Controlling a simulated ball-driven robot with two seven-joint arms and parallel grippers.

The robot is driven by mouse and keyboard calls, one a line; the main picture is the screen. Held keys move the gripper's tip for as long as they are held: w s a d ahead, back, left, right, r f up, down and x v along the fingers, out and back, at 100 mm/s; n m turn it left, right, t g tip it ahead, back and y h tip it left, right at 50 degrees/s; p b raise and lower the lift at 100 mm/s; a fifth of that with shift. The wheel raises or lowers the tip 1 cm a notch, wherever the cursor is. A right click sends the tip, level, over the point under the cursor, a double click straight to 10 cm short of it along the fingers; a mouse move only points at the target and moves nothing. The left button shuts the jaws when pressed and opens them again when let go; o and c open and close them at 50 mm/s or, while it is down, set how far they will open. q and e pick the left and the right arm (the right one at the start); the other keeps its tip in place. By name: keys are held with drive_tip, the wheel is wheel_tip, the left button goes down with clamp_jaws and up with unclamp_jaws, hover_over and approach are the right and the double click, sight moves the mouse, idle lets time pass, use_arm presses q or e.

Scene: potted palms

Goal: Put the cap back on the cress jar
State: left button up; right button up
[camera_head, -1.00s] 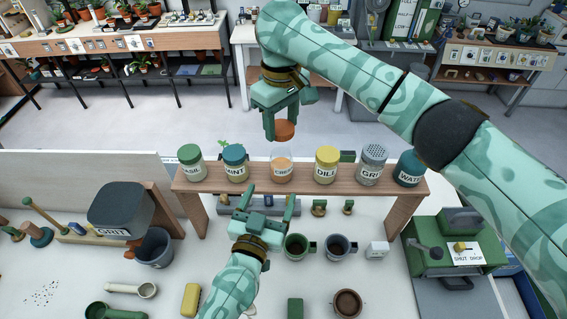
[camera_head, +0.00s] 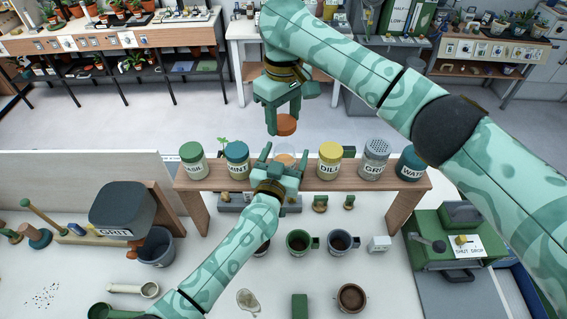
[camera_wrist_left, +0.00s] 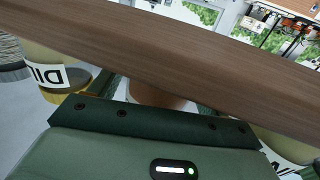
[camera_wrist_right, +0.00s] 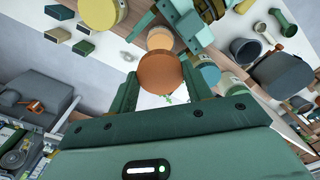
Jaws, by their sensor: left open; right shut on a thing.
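The cress jar (camera_head: 285,160) stands uncapped in the middle of the raised wooden shelf, with orange contents. It also shows in the right wrist view (camera_wrist_right: 160,39), and partly, behind the shelf edge, in the left wrist view (camera_wrist_left: 158,96). My right gripper (camera_head: 284,117) is shut on the orange-brown cap (camera_head: 286,126) and holds it above the jar, apart from it. The cap fills the jaws in the right wrist view (camera_wrist_right: 160,73). My left gripper (camera_head: 284,155) is open, its fingers on either side of the jar. Its label is hidden; I cannot tell whether the fingers touch the glass.
A blue-capped mint jar (camera_head: 237,158) and a yellow-capped dill jar (camera_head: 329,161) flank it closely on the shelf (camera_head: 352,184). A green-capped jar (camera_head: 192,161), a grey shaker (camera_head: 374,160) and a teal jar (camera_head: 411,164) stand further out. Mugs (camera_head: 299,243) stand below.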

use_arm(q)
drive_tip(key=shift+s+d+r, duration=0.1)
drive_tip(key=shift+s+d, duration=0.05)
drive_tip(key=shift+d, duration=0.05)
use_arm(e)
drive_tip(key=shift+s+d+r, duration=0.1)
drive_tip(key=shift+s+d, duration=0.1)
use_arm(q)
drive_tip(key=shift+a, duration=0.15)
drive_tip(key=c, duration=0.7)
use_arm(e)
drive_tip(key=shift+w+a, duration=0.1)
drive_tip(key=shift+a, duration=0.1)
use_arm(q)
drive_tip(key=c, duration=0.8)
use_arm(e)
drive_tip(key=shift+d, duration=0.1)
hover_over(284, 151)
drive_tip(key=shift+f, duration=2.5)
drive_tip(key=shift+f, duration=0.1)
drive_tip(key=shift+f, duration=0.8)
drive_tip(key=shift+f, duration=0.55)
